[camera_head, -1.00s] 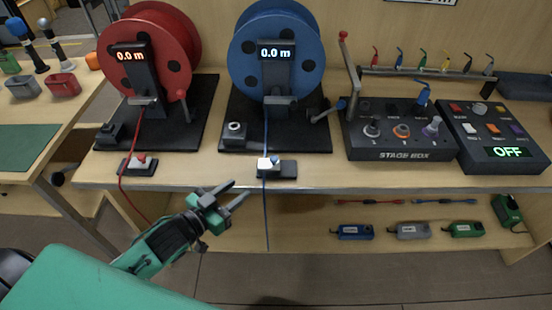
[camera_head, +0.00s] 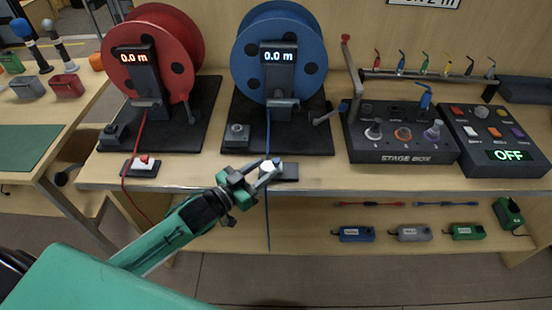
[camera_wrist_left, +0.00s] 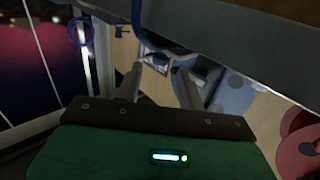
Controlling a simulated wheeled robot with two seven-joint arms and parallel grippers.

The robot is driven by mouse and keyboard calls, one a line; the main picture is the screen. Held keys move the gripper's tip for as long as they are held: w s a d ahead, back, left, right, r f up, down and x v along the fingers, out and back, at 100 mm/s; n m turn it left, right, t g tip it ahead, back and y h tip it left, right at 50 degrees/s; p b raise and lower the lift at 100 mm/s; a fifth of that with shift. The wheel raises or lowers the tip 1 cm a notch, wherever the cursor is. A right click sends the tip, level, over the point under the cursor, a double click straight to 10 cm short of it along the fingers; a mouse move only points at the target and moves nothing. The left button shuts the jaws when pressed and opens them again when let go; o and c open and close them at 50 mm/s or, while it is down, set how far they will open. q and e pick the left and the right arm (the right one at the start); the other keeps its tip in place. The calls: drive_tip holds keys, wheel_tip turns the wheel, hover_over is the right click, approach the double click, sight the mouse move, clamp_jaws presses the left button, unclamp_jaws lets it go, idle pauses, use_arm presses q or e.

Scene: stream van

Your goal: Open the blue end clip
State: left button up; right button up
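The blue end clip (camera_head: 271,165) is a small white block with a blue part on a black base at the bench's front edge, below the blue reel. The blue cable (camera_head: 268,130) comes down from the reel to it and hangs past the edge. My left gripper (camera_head: 258,172) is at the clip, from the front left, and partly covers it. In the left wrist view the two fingers (camera_wrist_left: 158,70) are apart, with a pale part beyond the gap. Whether they touch the clip cannot be told. My right gripper is not in view.
The blue reel (camera_head: 249,62) stands behind the clip and the red reel (camera_head: 188,45) to its left. A red-and-white clip (camera_head: 143,166) sits at the edge further left. The stage box (camera_head: 402,156) is to the right. A lower shelf (camera_head: 330,210) lies under the bench.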

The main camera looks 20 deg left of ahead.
sight(273, 163)
use_arm(q)
drive_tip(key=shift+x, duration=2.8)
clamp_jaws()
